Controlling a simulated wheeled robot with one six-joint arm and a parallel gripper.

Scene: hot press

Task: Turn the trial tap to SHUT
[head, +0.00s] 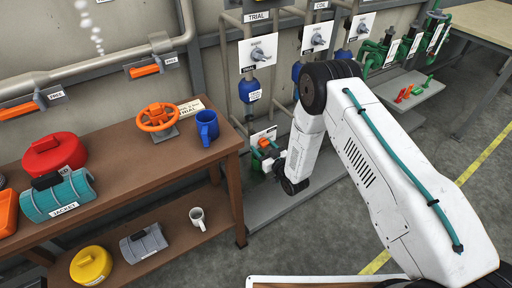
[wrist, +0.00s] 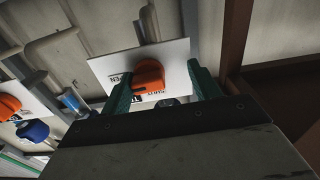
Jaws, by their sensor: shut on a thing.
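The trial tap's orange handle (head: 264,143) sits low on the wall on a white placard (head: 254,137), below the pipe column with the TRIAL sign (head: 257,16). In the wrist view the orange handle (wrist: 148,77) stands before the white placard (wrist: 100,66), whose lettering is partly hidden; OPEN shows left of the handle. My gripper (wrist: 160,88) has its green fingers on either side of the handle and is shut on it. The exact contact is hard to see. In the head view my gripper (head: 268,164) is partly hidden by my wrist.
A brown bench (head: 140,165) stands left of my arm, with an orange handwheel (head: 158,117) and blue mug (head: 207,127) on top. A blue valve (head: 249,91) hangs above the tap. More pipe columns and a grey shelf (head: 410,95) are to the right. The right floor is clear.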

